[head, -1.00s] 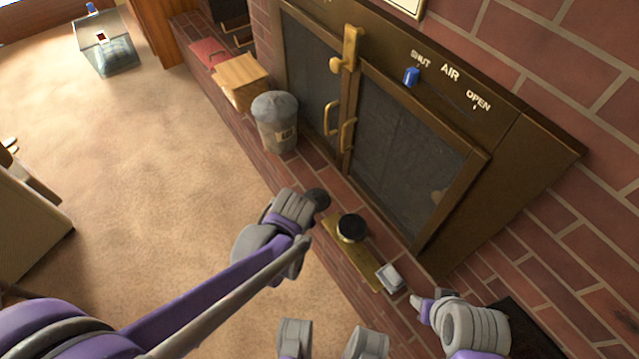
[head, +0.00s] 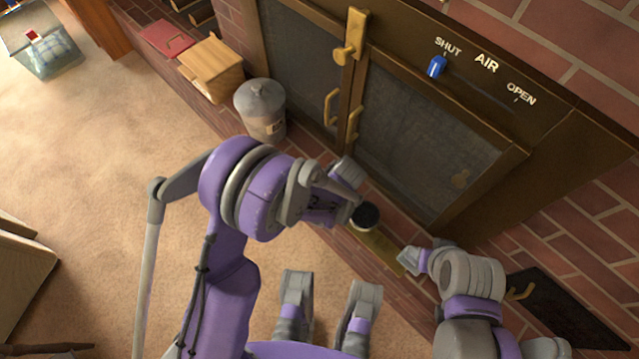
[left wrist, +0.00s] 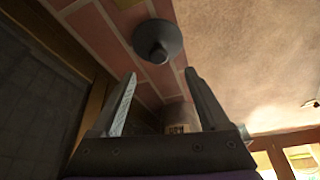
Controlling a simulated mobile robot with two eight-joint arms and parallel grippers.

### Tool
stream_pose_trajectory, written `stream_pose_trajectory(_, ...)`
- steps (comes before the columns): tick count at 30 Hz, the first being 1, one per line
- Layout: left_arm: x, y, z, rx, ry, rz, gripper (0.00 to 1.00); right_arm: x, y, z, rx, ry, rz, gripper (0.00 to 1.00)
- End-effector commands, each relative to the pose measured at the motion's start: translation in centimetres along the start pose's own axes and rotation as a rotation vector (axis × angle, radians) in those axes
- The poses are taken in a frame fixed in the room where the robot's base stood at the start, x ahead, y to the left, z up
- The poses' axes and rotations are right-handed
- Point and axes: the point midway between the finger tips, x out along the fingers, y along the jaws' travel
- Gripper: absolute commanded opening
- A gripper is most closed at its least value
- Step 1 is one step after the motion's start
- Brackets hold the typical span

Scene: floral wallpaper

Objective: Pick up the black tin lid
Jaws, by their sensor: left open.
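A round tin with a black top (head: 367,215) stands just right of that gripper. My right gripper (head: 432,258) is farther right; its jaw opening is unclear.
A grey lidded bin (head: 262,108), a wooden box (head: 212,68) and a red item (head: 166,39) line the hearth. Stove doors (head: 425,130) rise behind.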

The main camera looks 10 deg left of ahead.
Motion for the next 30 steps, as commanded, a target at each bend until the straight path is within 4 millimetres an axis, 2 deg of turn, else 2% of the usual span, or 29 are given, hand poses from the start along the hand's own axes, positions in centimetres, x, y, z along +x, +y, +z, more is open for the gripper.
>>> stream_pose_trajectory(6, 3.8, 0.0, 0.0, -0.002, 0.000, -0.001, 0.79, 1.2, 0.0, 0.4, 0.000, -0.004, 0.000, 0.50)
stream_pose_trajectory(16, 6.2, 0.1, -0.1, -0.001, 0.000, -0.001, 0.79, 2.0, 0.0, 0.5, 0.000, -0.006, 0.000, 0.50)
stream_pose_trajectory(24, 10.1, 0.3, -0.2, -0.001, 0.000, -0.001, 0.79, 3.4, 0.0, 0.9, 0.000, -0.010, 0.000, 0.50)
stream_pose_trajectory(30, 10.4, 0.3, -0.2, 0.000, 0.000, 0.000, 0.79, 3.4, 0.0, 0.9, 0.000, -0.010, 0.000, 0.50)
